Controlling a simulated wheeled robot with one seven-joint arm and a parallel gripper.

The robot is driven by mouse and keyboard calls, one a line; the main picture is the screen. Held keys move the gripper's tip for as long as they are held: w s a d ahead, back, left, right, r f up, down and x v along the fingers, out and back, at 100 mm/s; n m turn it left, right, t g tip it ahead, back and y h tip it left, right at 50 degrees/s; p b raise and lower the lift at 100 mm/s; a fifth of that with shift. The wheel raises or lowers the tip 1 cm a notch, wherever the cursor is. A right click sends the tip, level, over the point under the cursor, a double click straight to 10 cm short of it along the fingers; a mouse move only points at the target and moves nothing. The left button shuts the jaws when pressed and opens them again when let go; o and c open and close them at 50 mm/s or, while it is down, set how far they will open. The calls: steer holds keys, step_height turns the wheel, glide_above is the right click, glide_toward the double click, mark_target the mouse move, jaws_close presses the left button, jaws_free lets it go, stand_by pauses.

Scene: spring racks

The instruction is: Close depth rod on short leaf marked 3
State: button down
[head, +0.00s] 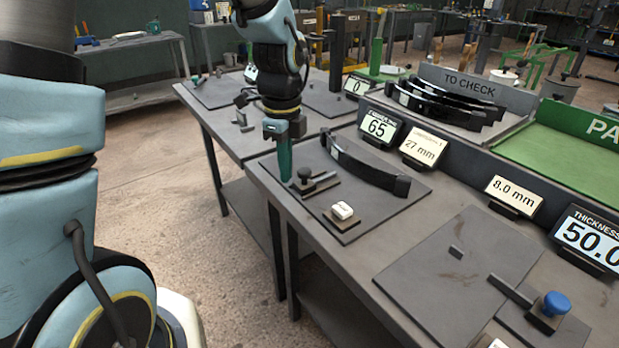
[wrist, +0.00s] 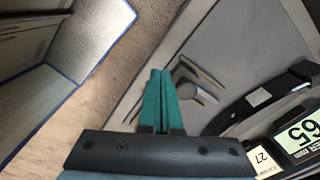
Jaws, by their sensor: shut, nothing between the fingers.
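A black curved leaf (head: 365,165) lies on a grey mat on the bench, behind a small gauge fixture; in the wrist view the leaf (wrist: 265,97) is at the right. I cannot read a mark 3 on it. In the wrist view the fingertips (wrist: 160,72) are beside the bars. Contact cannot be told.
A white block (head: 342,211) sits on the mat's front corner. A display reading 65 (head: 379,128) and a 27 mm card (head: 423,148) stand behind the leaf. Several leaves lie in the TO CHECK tray (head: 461,82). A blue-knobbed fixture (head: 552,307) stands at the right.

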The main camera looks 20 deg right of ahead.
mark_target(309, 169)
steer(key=shift+f+b, duration=0.45)
steer(key=shift+f, duration=0.55)
steer(key=shift+d, duration=0.1)
steer(key=shift+w+d+p, duration=0.2)
steer(key=shift+d+p, duration=0.05)
steer(key=shift+d, duration=0.7)
steer(key=shift+w+d+p, duration=0.2)
steer(key=shift+d, duration=1)
steer(key=shift+w+d, duration=0.1)
steer(key=shift+d, duration=0.25)
steer(key=shift+d+r, duration=0.1)
steer(key=shift+d, duration=0.15)
steer(key=shift+p, duration=0.4)
steer(key=shift+a+r+p, duration=0.15)
steer(key=shift+r+p, duration=1.5)
steer(key=shift+r, duration=0.1)
steer(key=shift+a+r+p, duration=0.1)
steer(key=shift+r+p, duration=1.55)
steer(key=shift+r, duration=0.1)
